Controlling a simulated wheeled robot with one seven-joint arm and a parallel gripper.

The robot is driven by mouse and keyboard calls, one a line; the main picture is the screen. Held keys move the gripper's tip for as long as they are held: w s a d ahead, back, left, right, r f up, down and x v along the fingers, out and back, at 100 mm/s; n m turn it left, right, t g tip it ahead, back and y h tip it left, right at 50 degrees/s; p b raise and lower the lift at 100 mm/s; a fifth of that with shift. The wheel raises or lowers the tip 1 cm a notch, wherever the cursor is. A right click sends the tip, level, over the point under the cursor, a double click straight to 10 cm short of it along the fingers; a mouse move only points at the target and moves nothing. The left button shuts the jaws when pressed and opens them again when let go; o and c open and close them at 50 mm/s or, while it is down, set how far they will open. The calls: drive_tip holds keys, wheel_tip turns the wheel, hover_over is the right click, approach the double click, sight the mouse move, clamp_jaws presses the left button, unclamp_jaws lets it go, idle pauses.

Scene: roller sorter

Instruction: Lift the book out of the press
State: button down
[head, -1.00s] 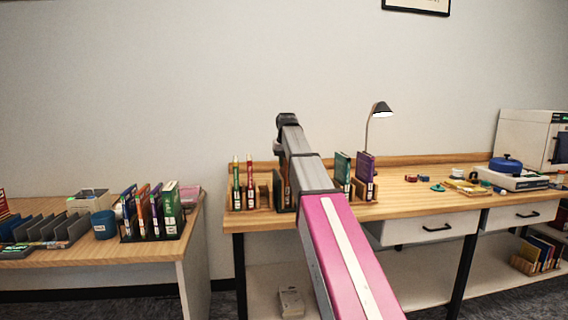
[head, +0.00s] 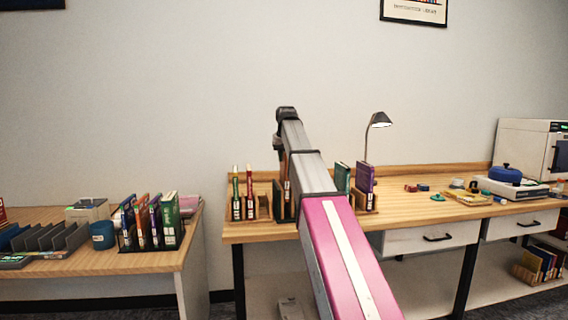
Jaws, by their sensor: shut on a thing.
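My arm reaches over the middle of the wooden desk and its far end bends down behind my own forearm. My gripper (head: 281,150) shows only as a dark edge at the left of the arm; its fingertips are mostly hidden. An orange sliver (head: 282,170) just under it appears to be the book, upright and held in the jaws. Below it stands a dark slotted holder (head: 277,203), which appears to be the press, partly covered by my arm. Whether the book's lower edge is clear of the press cannot be told.
Red and green books (head: 243,200) stand in a wooden rack just left. Green and purple books (head: 363,180) stand close on the right, with a lamp (head: 379,120) behind. A side table (head: 185,245) at left holds more books. The air above the desk is free.

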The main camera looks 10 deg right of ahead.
drive_tip(key=shift+r, duration=3.65)
